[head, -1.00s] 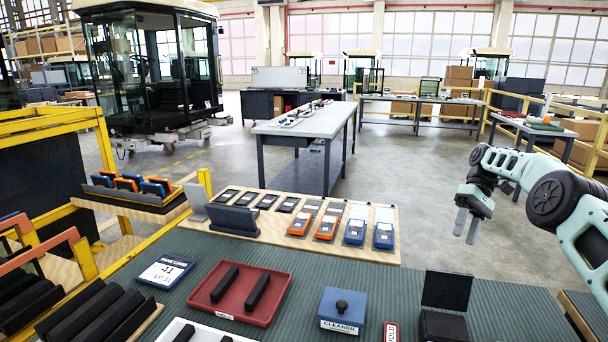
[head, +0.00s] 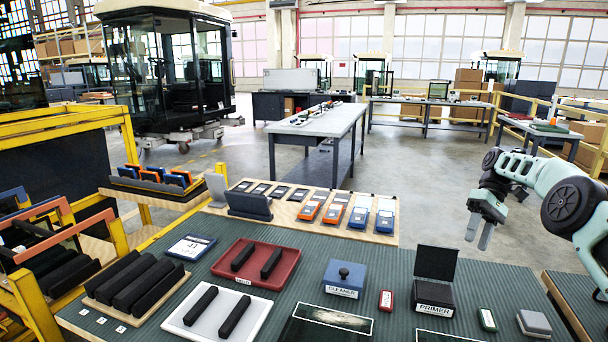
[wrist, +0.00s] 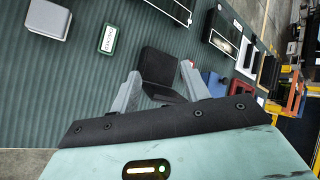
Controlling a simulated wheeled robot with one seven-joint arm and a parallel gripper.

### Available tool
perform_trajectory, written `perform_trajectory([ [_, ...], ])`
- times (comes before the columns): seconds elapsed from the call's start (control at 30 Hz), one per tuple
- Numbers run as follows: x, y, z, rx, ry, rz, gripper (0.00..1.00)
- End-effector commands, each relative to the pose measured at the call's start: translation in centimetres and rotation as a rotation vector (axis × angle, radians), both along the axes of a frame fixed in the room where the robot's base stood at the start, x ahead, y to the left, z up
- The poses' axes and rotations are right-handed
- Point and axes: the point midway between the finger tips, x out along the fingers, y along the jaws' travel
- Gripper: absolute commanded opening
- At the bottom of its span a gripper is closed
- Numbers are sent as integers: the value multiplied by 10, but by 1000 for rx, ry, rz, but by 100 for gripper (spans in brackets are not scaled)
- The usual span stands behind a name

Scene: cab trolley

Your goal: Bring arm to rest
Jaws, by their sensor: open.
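My gripper (head: 479,231) hangs at the right in the head view, fingers pointing down, above and beyond the right part of the green ribbed bench mat (head: 400,262). Its two fingers are apart with nothing between them. In the wrist view my gripper (wrist: 160,88) is also open and empty. The open black primer box (wrist: 160,70) shows beyond the fingertips there, apart from them. My arm is bent at the right side and touches nothing that I can see.
The mat holds a red tray (head: 284,278), a white tray (head: 250,318), a blue cleaner box (head: 344,292), the primer box (head: 433,298) and a grey block (head: 534,323). A wooden board (head: 270,222) with several devices lies behind. A yellow-framed trolley (head: 130,190) stands left.

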Motion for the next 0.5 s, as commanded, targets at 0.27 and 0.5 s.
perform_trajectory([
  [0.27,4,27,11,-17,-17,25,46],
  [0.5,4,68,28,-43,-47,60,46],
])
